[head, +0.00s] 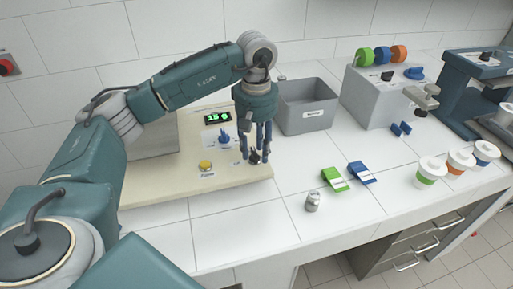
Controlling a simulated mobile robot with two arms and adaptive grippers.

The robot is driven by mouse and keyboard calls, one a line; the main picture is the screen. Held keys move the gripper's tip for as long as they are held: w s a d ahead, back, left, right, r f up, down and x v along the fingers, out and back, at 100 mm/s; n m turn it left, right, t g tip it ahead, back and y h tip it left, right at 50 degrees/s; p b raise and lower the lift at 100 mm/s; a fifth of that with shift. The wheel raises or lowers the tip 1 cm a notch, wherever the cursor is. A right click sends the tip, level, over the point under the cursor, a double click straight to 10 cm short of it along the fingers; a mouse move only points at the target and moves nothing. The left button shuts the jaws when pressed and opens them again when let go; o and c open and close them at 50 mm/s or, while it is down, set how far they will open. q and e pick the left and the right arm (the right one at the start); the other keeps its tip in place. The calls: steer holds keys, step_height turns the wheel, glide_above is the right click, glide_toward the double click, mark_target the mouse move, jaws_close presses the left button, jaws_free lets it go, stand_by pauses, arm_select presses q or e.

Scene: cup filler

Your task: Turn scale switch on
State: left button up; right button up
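The scale (228,180) is a cream slab with a lit green display (217,117) on its back panel. A blue knob (224,138) sits below the display, and a yellow button (206,166) sits near the front. A small black switch (254,157) is near the right front corner of the slab. My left gripper (257,155) points straight down over this corner, its fingers apart on either side of the black switch. I cannot tell whether they touch it. The fingers partly hide the switch, so its setting is unclear. My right gripper is not in view.
A grey bin (306,119) stands right behind the gripper. A grey dispenser (380,98) with coloured knobs is farther right.

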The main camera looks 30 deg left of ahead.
mark_target(256, 152)
arm_select(q)
step_height(256, 152, up, 12)
stand_by(0.6)
steer(key=shift+r, duration=0.1)
